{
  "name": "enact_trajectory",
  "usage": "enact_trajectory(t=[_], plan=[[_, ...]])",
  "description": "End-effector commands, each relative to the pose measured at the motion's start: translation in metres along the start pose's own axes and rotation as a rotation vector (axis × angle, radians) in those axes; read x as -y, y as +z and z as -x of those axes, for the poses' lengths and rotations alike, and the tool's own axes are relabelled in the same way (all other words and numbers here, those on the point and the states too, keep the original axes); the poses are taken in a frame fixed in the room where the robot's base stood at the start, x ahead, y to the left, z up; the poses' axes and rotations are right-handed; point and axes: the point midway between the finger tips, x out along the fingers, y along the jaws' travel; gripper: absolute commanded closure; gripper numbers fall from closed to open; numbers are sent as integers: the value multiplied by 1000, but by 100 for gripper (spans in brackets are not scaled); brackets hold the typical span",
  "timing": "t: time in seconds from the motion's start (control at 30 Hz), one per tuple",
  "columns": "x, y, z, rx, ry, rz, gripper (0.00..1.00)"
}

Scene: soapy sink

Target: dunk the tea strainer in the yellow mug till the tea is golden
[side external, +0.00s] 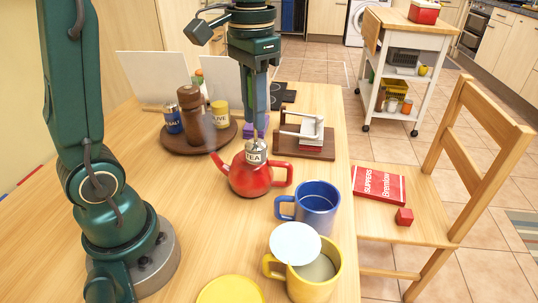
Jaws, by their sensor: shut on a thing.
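The yellow mug (315,284) stands upright at the front right of the table, with pale, cloudy liquid inside. A white disc (295,243) covers part of its rim; I cannot tell whether it rests on it. My gripper (257,137) points down over the red teapot (250,180), well behind the mug. It is shut on a small silver cylinder marked TEA (257,153), apparently the tea strainer. The cylinder overlaps the teapot's top; I cannot tell whether it is inside, touching or above it.
A blue mug (316,205) stands between teapot and yellow mug. A yellow disc (230,291) lies at the front edge. A round brown tray (183,140) with a mill and jars is back left; a wooden rack (303,149) is back right.

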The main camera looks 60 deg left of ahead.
Motion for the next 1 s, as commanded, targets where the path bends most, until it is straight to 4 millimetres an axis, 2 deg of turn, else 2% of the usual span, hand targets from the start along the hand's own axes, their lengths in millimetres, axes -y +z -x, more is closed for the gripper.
enact_trajectory(t=[0.33, 0.67, 1.0], plan=[[0, 0, 1, 1, 0, 0, 100], [0, 0, -15, 2, 0, 0, 100], [0, 0, -13, 0, 0, 0, 100]])
